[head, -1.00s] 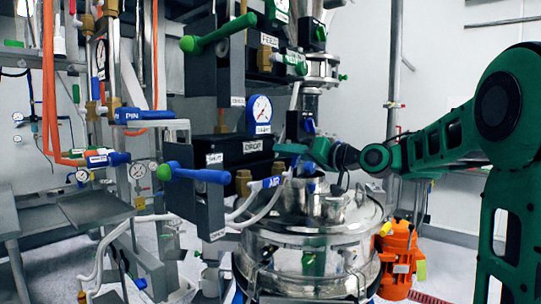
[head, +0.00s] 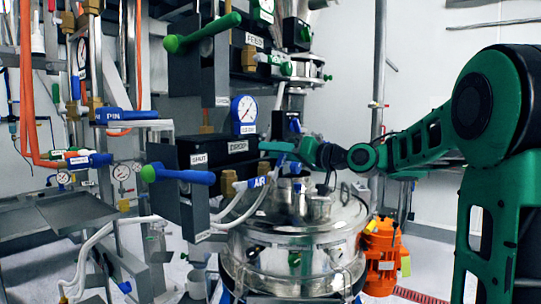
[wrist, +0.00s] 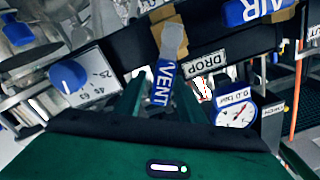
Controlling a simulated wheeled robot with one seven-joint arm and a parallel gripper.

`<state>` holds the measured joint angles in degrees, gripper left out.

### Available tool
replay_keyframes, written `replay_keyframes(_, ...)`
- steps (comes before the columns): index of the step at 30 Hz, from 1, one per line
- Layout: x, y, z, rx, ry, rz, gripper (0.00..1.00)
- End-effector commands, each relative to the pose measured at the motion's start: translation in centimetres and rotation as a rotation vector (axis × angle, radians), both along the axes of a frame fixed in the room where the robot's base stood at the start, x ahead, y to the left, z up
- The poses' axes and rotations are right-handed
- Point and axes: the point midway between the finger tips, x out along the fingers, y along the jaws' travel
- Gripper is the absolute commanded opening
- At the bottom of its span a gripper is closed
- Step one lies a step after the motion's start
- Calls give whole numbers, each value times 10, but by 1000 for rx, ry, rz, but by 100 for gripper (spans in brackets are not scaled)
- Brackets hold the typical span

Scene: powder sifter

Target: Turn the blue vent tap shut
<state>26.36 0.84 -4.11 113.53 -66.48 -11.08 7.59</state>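The blue vent tap (wrist: 163,82) shows in the wrist view as a blue handle lettered VENT, with a grey end at the top. It lies between the two green fingers of my gripper (wrist: 160,92). The fingers look apart on either side of the handle; I cannot tell whether either touches it. In the head view my gripper (head: 282,149) is at the valve assembly, just above the steel vessel, and mostly hides the vent tap there.
A blue AIR tap (head: 257,182) is close below my gripper. The black DROP block (head: 238,148), a pressure gauge (head: 244,114) and a long blue lever (head: 182,175) stand left. The steel vessel (head: 290,240) is below. An orange motor (head: 382,255) stands right.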

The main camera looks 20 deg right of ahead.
Motion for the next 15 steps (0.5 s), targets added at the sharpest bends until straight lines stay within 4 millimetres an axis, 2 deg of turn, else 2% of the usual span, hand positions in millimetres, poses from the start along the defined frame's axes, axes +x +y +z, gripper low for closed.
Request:
replay_keyframes(9,-46,-34,-1,0,2,-6,36)
replay_keyframes(15,-69,-50,-1,0,1,-5,36)
